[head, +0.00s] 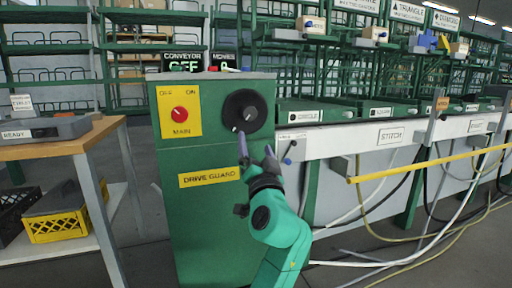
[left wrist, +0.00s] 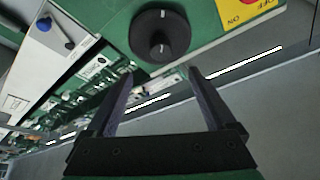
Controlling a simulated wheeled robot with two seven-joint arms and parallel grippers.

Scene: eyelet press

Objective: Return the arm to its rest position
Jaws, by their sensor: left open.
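My left gripper (head: 256,149) is open and empty, in front of the green cabinet (head: 215,225) in the head view. Its purple-grey fingers point up, just below the round black knob (head: 244,110). My green left arm (head: 280,235) reaches up from the bottom of the view. In the left wrist view, the spread fingers of the left gripper (left wrist: 160,78) have nothing between them, and the black knob (left wrist: 160,35) is beyond the tips. I see a gap there, with no clear contact. My right gripper is not in view.
The cabinet carries a red main switch (head: 180,114) on a yellow plate and a "DRIVE GUARD" label (head: 209,177). Right of it are a small blue-tipped lever (head: 289,152), a white bench front (head: 345,160) and a yellow rail (head: 430,163). A wooden-topped table (head: 75,145) stands left.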

